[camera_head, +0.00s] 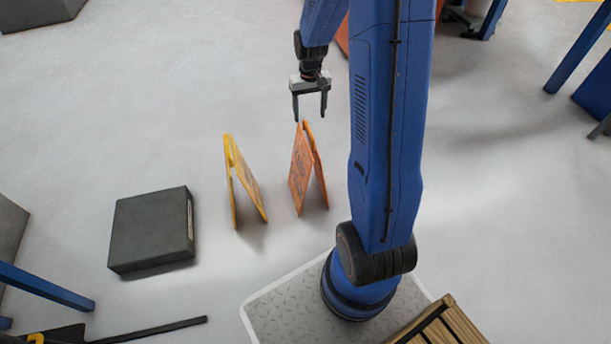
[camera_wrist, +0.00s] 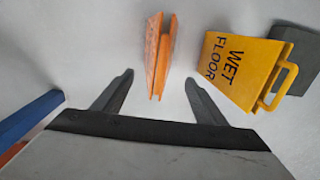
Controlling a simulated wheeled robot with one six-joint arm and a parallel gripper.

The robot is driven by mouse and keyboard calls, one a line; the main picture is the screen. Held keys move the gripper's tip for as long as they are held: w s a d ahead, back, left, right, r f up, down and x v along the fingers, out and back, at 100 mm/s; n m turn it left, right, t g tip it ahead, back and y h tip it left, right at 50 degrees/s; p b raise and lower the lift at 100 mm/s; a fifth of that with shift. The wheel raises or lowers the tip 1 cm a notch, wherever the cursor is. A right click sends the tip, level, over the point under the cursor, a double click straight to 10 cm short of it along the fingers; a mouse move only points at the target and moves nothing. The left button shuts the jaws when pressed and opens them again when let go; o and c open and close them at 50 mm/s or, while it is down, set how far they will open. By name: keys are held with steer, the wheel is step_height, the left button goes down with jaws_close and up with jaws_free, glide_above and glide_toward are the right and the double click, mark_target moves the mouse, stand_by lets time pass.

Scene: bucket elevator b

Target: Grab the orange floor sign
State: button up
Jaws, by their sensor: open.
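The orange floor sign (camera_head: 301,170) stands upright and folded out like a tent on the floor, in the middle of the head view. In the wrist view the orange floor sign (camera_wrist: 158,58) is seen from above as a narrow pair of panels. My gripper (camera_head: 311,119) is open just over the sign's top edge. In the wrist view its two fingers (camera_wrist: 158,82) point toward the sign, one on each side of its line. The jaws are empty, and I cannot tell exactly how far the tips are from the sign.
A yellow wet floor sign (camera_head: 244,182) stands just left of the orange one; it also shows in the wrist view (camera_wrist: 238,68). A dark grey box (camera_head: 152,230) lies further left. A wooden pallet (camera_head: 440,325) is at the bottom right. Open floor surrounds the signs.

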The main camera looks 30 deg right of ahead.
glide_toward(304, 157)
steer(key=w+d+f, duration=0.2)
steer(key=d+f, duration=0.1)
steer(key=f, duration=0.4)
steer(key=shift+d+f, duration=0.2)
steer(key=shift+f, duration=0.05)
steer(key=shift+w, duration=0.1)
jaws_close()
stand_by(0.3)
